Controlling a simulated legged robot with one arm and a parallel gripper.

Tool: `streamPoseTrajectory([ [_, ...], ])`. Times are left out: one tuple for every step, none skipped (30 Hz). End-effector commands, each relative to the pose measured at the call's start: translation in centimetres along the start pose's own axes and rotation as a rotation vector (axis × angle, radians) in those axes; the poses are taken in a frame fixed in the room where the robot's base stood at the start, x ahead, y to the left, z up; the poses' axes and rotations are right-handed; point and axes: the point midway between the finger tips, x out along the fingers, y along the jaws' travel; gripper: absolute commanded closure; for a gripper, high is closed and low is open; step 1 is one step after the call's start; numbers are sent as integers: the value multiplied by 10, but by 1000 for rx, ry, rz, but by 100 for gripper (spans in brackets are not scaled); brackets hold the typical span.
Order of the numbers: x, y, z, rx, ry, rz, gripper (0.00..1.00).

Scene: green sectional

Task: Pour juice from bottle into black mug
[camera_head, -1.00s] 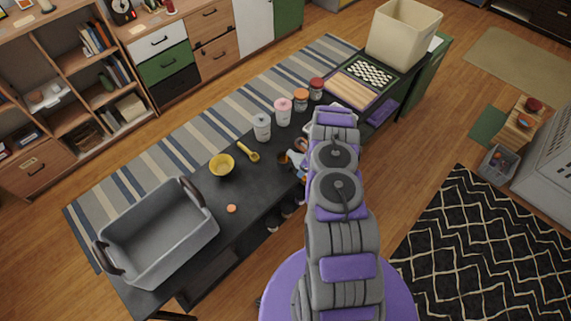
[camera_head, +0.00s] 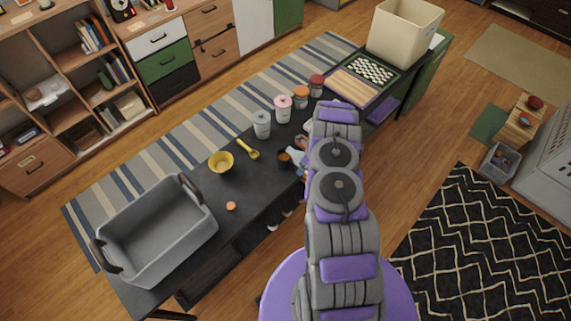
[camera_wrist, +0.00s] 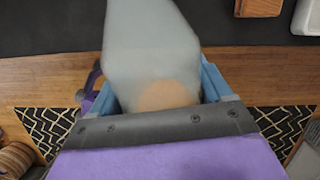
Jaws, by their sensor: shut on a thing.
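My gripper (camera_wrist: 160,82) is shut on a pale translucent bottle (camera_wrist: 150,40). In the wrist view the bottle lies between the blue fingers, with an orange-tan patch at its near end. Its far end runs out of the top of the picture. In the head view my arm hides most of the gripper and bottle. A small dark mug (camera_head: 284,158) with an orange-brown inside stands on the black counter (camera_head: 262,185), just left of the gripper. I cannot tell whether the bottle touches it.
A yellow bowl (camera_head: 221,162), yellow scoop (camera_head: 249,150) and small orange cap (camera_head: 231,206) are on the counter. Several jars (camera_head: 283,108) line its far edge. A grey basket (camera_head: 155,230) fills the left end. A wooden board (camera_head: 353,87) lies to the right.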

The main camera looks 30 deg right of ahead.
Motion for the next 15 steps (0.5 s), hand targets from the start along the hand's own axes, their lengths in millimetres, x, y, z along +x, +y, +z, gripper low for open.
streamPoseTrajectory([
  [6,-2,0,3,-14,-3,73],
  [6,-3,0,1,-21,-5,73],
  [6,-3,1,2,-30,-5,73],
  [6,-3,0,2,-35,-5,73],
  [7,-2,0,2,-40,-4,73],
  [8,-2,0,1,-47,-4,73],
  [7,-2,0,1,-53,-5,73],
  [7,-3,0,0,-59,-8,73],
  [6,-4,0,1,-67,-11,73],
  [7,-4,0,-1,-73,-11,73],
  [8,-4,0,0,-79,-10,73],
  [8,-3,0,0,-87,-9,73],
  [9,-3,0,0,-92,-8,73],
  [9,-3,0,0,-99,-7,73],
  [10,-3,0,0,-108,-7,73],
])
